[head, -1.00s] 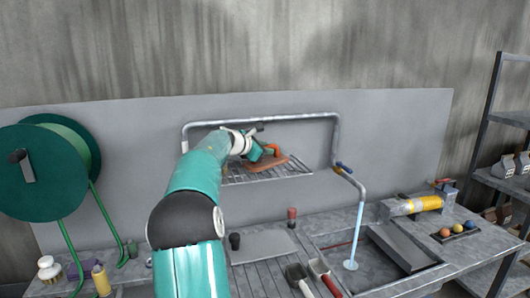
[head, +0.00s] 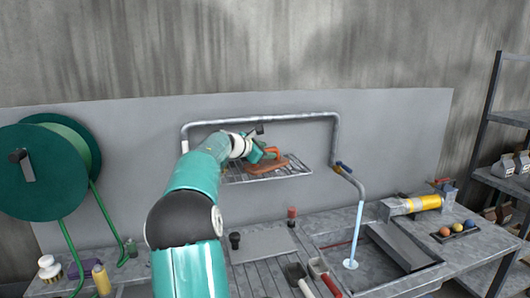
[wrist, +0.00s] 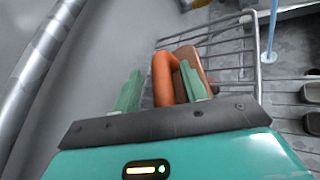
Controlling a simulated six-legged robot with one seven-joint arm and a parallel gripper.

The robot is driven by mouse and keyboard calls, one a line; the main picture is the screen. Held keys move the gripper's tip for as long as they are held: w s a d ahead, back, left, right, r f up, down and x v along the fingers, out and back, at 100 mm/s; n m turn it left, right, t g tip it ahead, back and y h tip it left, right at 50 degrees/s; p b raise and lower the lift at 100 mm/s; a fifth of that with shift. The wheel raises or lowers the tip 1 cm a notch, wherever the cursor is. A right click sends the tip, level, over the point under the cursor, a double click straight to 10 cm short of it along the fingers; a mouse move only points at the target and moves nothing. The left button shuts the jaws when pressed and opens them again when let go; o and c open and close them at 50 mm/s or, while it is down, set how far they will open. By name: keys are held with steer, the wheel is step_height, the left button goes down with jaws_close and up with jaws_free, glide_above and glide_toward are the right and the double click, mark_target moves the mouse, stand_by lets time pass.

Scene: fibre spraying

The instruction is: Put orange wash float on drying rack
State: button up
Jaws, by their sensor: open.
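The orange wash float (head: 267,167) lies on the drying rack (head: 298,171), a wire shelf on the grey back panel. Its flat board is brownish orange, and its orange handle (wrist: 163,78) stands up from it in the wrist view. My gripper (head: 266,154) is open right at the float. In the wrist view its two green fingers (wrist: 161,88) stand apart on either side of the handle. The right finger overlaps the board in the picture. Whether either finger touches the float, I cannot tell. The rack's wires (wrist: 228,42) extend beyond the float.
A bent grey pipe (head: 260,119) frames the rack from above and leads down on the right to a water stream (head: 356,232). Below are a steel counter with a sink (head: 400,248) and several tools. A green hose reel (head: 40,185) stands left.

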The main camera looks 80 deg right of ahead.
steer(key=v, duration=1.2)
steer(key=w+a+f+m+t+y, duration=0.1)
steer(key=w+a+f+t+y, duration=0.3)
steer(key=a, duration=0.6)
steer(key=w+a+m+t+h, duration=0.1)
steer(key=w+a+m+t, duration=0.1)
steer(key=w+a, duration=0.65)
steer(key=w+a+f+m+t+y, duration=0.1)
steer(key=w+a+f+t+y, duration=0.15)
steer(key=a, duration=0.95)
steer(key=s+a+f+m+t+y, duration=0.1)
steer(key=s+a+f+y, duration=0.1)
steer(key=a, duration=0.9)
steer(key=s+a+f+m+t+y, duration=0.1)
steer(key=a+f, duration=0.4)
steer(key=a, duration=0.7)
steer(key=s+a+f+m+t+y, duration=0.1)
steer(key=s+a+f+y, duration=0.2)
steer(key=a, duration=0.9)
steer(key=shift+s+a+f+y, duration=0.2)
steer(key=shift+s+y, duration=0.25)
steer(key=shift+s, duration=0.65)
steer(key=shift+t, duration=0.25)
steer(key=shift+c, duration=0.7)
